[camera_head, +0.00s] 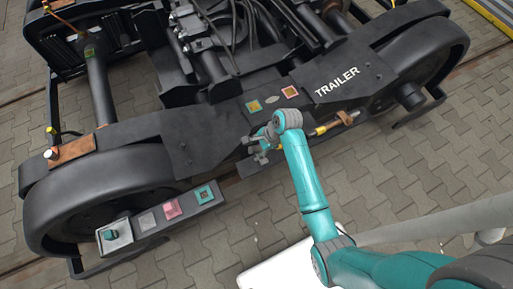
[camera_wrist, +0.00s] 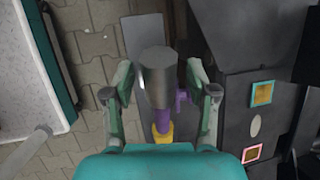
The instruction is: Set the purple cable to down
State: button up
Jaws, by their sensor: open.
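The purple cable (camera_wrist: 183,98) shows in the wrist view as a short purple piece with a bend to the right, below a grey cylindrical end. A yellow part (camera_wrist: 163,136) adjoins its lower end. My gripper (camera_wrist: 160,92) is open, with one finger on each side of the cylinder and purple piece. I cannot tell whether either finger touches them. In the head view my gripper (camera_head: 261,148) is at the near side of the bogie frame, and I cannot make out the purple cable there. My wrist hides part of this area.
The black bogie (camera_head: 200,140) marked TRAILER spans the head view, with a wheel at each end. A plate with coloured squares (camera_head: 172,209) lies along its near left side. Paving is open at the lower left. A pale pipe (camera_head: 440,218) is at the right.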

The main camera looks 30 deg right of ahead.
grip_shut()
jog(key=a+f+h, duration=0.1)
jog(key=f, duration=0.1)
jog(key=a+f+h, duration=0.1)
jog(key=f, duration=0.2)
jog(key=a+f+h, duration=0.1)
jog(key=f+h, duration=0.1)
jog(key=shift+f, duration=0.4)
jog(key=shift+f+n, duration=0.3)
jog(key=shift+f, duration=0.1)
